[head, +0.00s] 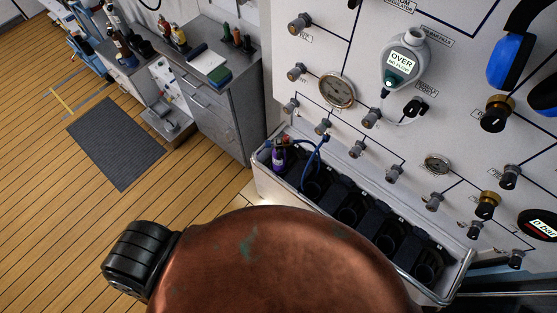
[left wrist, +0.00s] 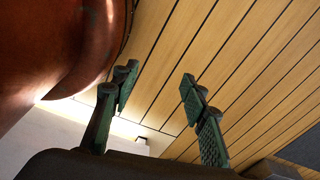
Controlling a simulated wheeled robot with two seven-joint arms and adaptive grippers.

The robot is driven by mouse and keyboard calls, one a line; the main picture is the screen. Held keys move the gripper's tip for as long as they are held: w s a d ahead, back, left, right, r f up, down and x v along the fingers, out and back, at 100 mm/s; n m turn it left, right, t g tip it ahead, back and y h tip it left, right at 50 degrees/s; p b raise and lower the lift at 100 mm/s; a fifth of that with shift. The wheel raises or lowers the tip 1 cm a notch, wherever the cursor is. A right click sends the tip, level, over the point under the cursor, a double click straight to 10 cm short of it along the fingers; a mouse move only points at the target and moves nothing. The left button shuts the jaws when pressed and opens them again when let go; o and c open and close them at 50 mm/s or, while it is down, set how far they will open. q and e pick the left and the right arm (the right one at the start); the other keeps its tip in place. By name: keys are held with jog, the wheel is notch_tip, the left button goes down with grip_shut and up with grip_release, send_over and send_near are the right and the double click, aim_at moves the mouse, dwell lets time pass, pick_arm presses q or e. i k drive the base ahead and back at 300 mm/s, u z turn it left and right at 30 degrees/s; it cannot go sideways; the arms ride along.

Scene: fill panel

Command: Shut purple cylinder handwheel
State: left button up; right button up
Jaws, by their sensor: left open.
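The purple cylinder (head: 279,159) stands at the left end of the long rack at the foot of the panel in the head view. A small reddish part, perhaps its handwheel, shows near its top, too small to make out. A blue hose (head: 313,155) loops beside it. My left gripper (left wrist: 158,86) shows only in the left wrist view. Its two green-grey fingers are apart with nothing between them, over plank floor. The purple cylinder is not in that view. My right gripper is in neither view.
A large copper-coloured rounded body (head: 270,262) fills the head view's lower middle and also shows at the left wrist view's left (left wrist: 50,50). The rack (head: 262,180) holds dark cylinders below the white panel (head: 330,50) with knobs and gauges. Floor (head: 60,200) is clear at left.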

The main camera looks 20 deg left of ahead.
aim_at(280, 155)
jog(key=u, duration=2.15)
jog(key=k, duration=1)
jog(key=z, duration=2.05)
